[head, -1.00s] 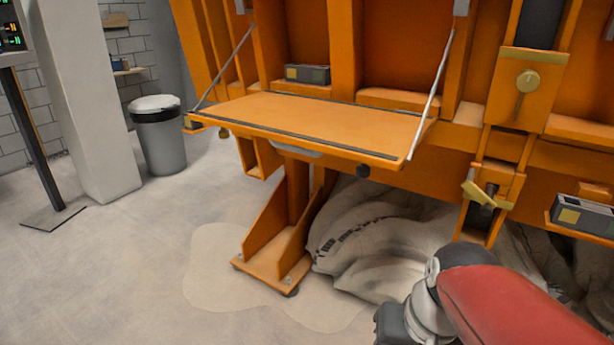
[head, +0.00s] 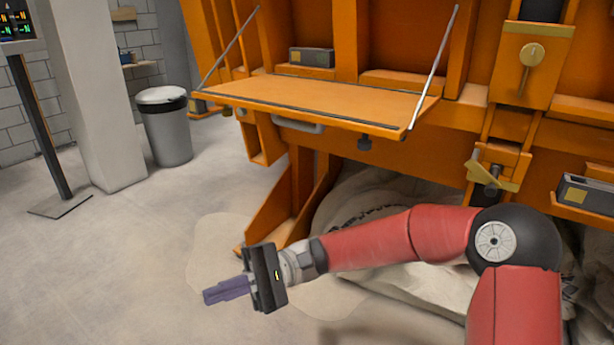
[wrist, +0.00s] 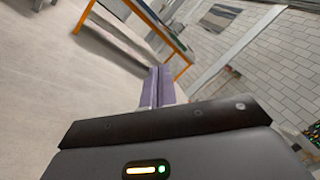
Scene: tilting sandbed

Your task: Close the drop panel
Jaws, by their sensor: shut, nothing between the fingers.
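The orange drop panel (head: 310,103) hangs open from the orange frame, lying about level, held by a thin stay at each side. A grey handle (head: 298,126) shows under its front edge. My gripper (head: 226,291) is below and in front of the panel, left of the support leg, pointing left over the floor. Its purple fingers are together and empty, and it touches nothing. In the wrist view the shut fingers (wrist: 158,88) point toward the floor and a tiled wall; the panel cannot be made out there.
An orange support leg (head: 288,205) stands under the panel, with pale sacks (head: 365,205) behind my arm. A brass latch (head: 490,172) is on the frame at right. A grey bin (head: 164,125) and a pillar (head: 92,90) stand at left. The floor at front left is clear.

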